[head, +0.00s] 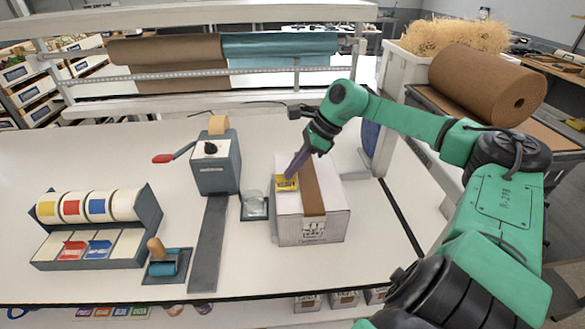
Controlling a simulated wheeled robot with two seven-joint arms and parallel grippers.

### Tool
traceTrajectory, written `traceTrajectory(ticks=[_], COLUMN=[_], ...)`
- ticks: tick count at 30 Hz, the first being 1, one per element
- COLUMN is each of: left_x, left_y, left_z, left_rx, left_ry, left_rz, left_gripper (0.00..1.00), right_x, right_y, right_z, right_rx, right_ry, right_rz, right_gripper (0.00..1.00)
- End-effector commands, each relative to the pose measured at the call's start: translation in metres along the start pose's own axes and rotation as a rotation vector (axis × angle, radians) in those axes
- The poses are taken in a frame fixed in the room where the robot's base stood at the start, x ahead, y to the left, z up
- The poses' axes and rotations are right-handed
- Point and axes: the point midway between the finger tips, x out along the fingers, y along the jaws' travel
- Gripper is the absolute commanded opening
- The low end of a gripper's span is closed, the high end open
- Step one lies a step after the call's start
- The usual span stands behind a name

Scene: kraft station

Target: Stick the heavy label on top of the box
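A white cardboard box (332,191) with a strip of brown tape (314,190) along its top stands on the white table right of centre. A small yellow label (286,185) shows at the left part of the box top, beside the tape. It looks flat there, but I cannot tell whether it is fully stuck down. My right gripper (291,175) points down with its purple fingertips at the label's upper edge. The fingers overlap in this view, so their gap is hidden. My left gripper is out of view.
A label dispenser (150,215) with several coloured rolls stands at the left. A roller (162,262), a tape machine (215,168) with a grey strip, and a small glass dish (254,205) stand left of the box. A brown paper roll (488,85) lies at the back right.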

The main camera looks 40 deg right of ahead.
Motion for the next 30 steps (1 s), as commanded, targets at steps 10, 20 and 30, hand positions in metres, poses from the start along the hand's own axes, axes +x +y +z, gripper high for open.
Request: traceTrajectory(ticks=[10,20,30], left_x=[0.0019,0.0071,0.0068], left_y=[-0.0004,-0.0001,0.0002], left_z=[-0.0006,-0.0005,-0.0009], left_rx=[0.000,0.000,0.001], left_ry=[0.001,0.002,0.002], left_rz=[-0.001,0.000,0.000], left_gripper=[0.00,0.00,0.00], right_x=[0.0014,0.0058,0.0058], right_y=[0.0000,0.0000,0.0002], right_z=[-0.0009,-0.0036,-0.0036], right_rx=[0.000,0.000,0.000], right_ry=[0.000,0.000,0.000], right_rz=[0.000,0.000,0.001], right_gripper=[0.00,0.00,0.12])
